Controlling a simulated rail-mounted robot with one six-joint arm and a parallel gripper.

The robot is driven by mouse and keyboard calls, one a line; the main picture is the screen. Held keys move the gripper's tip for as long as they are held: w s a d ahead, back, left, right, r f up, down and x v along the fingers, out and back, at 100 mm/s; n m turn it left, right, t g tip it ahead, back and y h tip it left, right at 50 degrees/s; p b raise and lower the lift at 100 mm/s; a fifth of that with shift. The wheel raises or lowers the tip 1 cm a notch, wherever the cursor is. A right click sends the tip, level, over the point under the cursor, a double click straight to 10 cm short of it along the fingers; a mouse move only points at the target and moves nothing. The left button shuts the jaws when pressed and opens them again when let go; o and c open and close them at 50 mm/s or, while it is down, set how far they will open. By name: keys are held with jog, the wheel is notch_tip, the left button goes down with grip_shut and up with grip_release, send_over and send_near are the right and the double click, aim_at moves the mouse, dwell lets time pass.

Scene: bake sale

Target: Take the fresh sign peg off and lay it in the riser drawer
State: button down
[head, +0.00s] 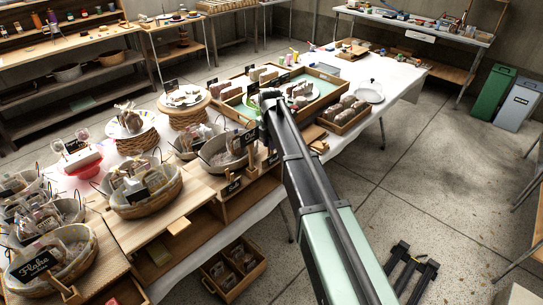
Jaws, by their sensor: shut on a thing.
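Several small black signs stand on the baskets and trays. The largest, a black sign (36,263) with pale lettering that seems to read "Flake", leans on the front-left basket. Another black sign (248,138) stands on the basket beside my arm. I cannot tell which one is the fresh sign, and its peg cannot be made out. The wooden riser (122,232) runs along the front of the table under the baskets, with open dark spaces below its top. Which part is its drawer is unclear.
Bread baskets (172,190) crowd the riser's left and middle. A wooden tray (346,126) of loaves lies beyond my arm, beside a domed plate (371,91). A wooden crate (258,271) stands on the floor in front. The floor at right is mostly clear, up to green and grey bins.

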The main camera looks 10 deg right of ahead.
notch_tip(320, 180, up, 6)
jog(key=p, duration=0.6)
jog(key=c, duration=1.7)
grip_release()
dwell(0.4)
jog(key=o, duration=0.5)
dwell(1.1)
